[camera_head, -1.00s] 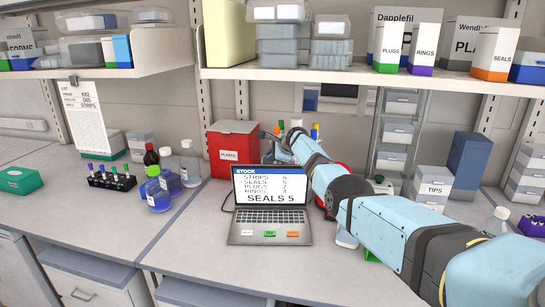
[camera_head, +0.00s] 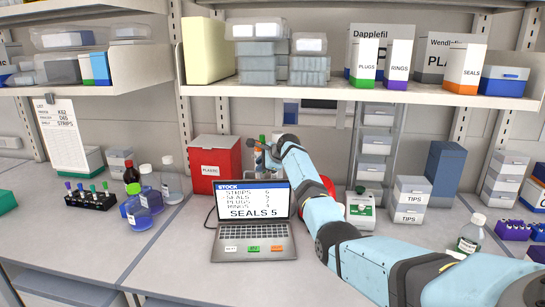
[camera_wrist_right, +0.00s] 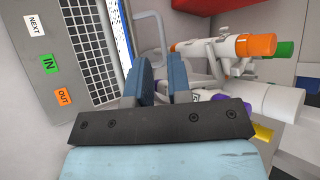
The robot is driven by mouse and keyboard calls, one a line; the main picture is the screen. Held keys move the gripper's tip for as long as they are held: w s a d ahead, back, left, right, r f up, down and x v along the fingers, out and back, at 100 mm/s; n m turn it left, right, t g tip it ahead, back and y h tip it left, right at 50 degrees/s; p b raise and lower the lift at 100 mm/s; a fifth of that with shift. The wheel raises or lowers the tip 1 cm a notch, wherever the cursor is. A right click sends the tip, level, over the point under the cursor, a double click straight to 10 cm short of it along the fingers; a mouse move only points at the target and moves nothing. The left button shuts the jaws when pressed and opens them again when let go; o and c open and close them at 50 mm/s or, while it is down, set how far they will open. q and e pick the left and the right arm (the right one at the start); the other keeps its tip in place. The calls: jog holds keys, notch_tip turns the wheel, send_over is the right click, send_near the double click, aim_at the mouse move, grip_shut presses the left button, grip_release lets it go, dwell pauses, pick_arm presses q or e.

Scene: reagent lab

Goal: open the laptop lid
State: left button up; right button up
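The laptop (camera_head: 254,246) stands on the bench with its lid (camera_head: 252,201) raised and its lit stock screen facing me. In the right wrist view its keyboard (camera_wrist_right: 84,48) and the NEXT, IN and OUT labels show at the upper left, with a thin strip of the screen beside them. My right arm passes to the right of the laptop. My right gripper (camera_head: 262,146) is behind and above the lid, apart from it in the head view. In the right wrist view its two blue fingers (camera_wrist_right: 164,75) stand a little apart with nothing held between them. My left gripper is not in view.
A red box (camera_head: 214,164) stands behind the laptop at the left. Blue-labelled bottles (camera_head: 138,213) and a tube rack (camera_head: 91,197) are farther left. A white-and-green device (camera_head: 361,206) and TIPS boxes (camera_head: 409,199) stand to the right. A loaded shelf (camera_head: 330,93) hangs above.

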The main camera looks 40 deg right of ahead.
jog(key=a+v, duration=0.1)
jog(key=v, duration=0.6)
jog(key=shift+s+d+b, duration=0.25)
jog(key=shift+d+b, duration=0.15)
jog(key=shift+r, duration=0.15)
jog(key=s+a+f+n+g+h, duration=0.1)
jog(key=s+a+f+n+g, duration=0.1)
jog(key=s+a+f+n, duration=0.7)
jog(key=s+a+f+n+g+h, duration=0.15)
jog(key=s+a+f+n, duration=0.25)
jog(key=s+a+f, duration=0.9)
jog(key=s+a+f+n+g, duration=0.1)
jog(key=s+a+n, duration=0.35)
jog(key=s, duration=0.55)
jog(key=s+a+f+n+g+y, duration=0.1)
jog(key=s+a+n, duration=0.35)
jog(key=s, duration=0.65)
jog(key=s+a+f+n+g, duration=0.1)
jog(key=s+a+n, duration=0.3)
jog(key=s, duration=0.6)
jog(key=w+a+f+t+y, duration=0.1)
jog(key=w+a+f+t, duration=0.2)
jog(key=f, duration=0.3)
jog(key=w+a+f+t+y, duration=0.2)
jog(key=w+a+f+t, duration=0.1)
jog(key=a+f+t, duration=0.1)
notch_tip(320, 180, down, 3)
jog(key=shift+w+a+r+t, duration=0.1)
jog(key=shift+w+a+t, duration=0.1)
jog(key=shift+a+t, duration=0.2)
